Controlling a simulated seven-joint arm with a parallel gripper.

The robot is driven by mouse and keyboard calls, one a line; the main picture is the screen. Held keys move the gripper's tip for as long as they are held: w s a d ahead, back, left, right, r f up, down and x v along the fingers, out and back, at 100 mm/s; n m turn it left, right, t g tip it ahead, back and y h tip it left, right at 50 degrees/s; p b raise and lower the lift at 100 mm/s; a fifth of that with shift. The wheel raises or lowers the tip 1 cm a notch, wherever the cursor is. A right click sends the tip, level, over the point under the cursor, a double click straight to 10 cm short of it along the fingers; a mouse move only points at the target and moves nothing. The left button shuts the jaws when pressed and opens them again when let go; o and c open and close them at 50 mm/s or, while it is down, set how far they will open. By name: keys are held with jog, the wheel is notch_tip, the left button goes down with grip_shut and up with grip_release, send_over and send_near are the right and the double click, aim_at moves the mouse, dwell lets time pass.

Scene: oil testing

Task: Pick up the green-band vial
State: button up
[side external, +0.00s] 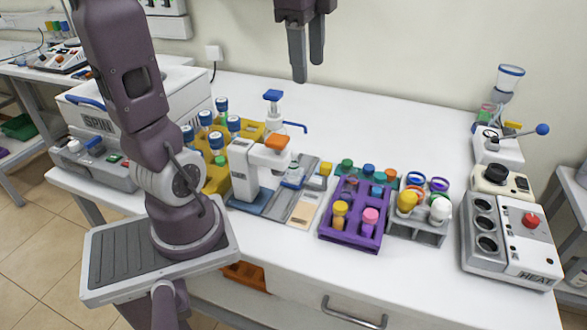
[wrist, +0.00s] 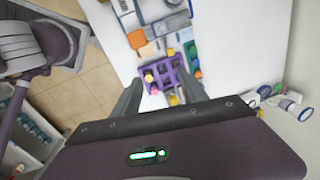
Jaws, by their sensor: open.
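My gripper (side external: 307,66) is open and empty, high above the back of the white table in the side view. In the wrist view its fingers (wrist: 160,86) are spread, with the racks far below between and beyond them. I cannot tell for sure which vial has the green band. The purple rack also shows in the wrist view (wrist: 160,66).
Left of the racks stand a white dispenser (side external: 243,170) and a yellow rack (side external: 217,180) of blue-capped bottles. A grey heater block (side external: 510,245) and a small black-knobbed device (side external: 501,179) are at the right. The back middle of the table is clear.

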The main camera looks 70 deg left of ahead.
aim_at(294, 156)
jog(key=w+a+f+m+g+h, duration=0.1)
jog(key=a+m, duration=0.2)
jog(key=a, duration=0.2)
jog(key=w+a+f+m, duration=0.1)
jog(key=w+a+m, duration=0.1)
jog(key=a, duration=0.3)
jog(key=f, duration=0.8)
jog(key=s+f, duration=0.1)
jog(key=f, duration=1.7)
jog(key=shift+s+d+f, duration=0.1)
jog(key=shift+s+f, duration=0.1)
grip_shut()
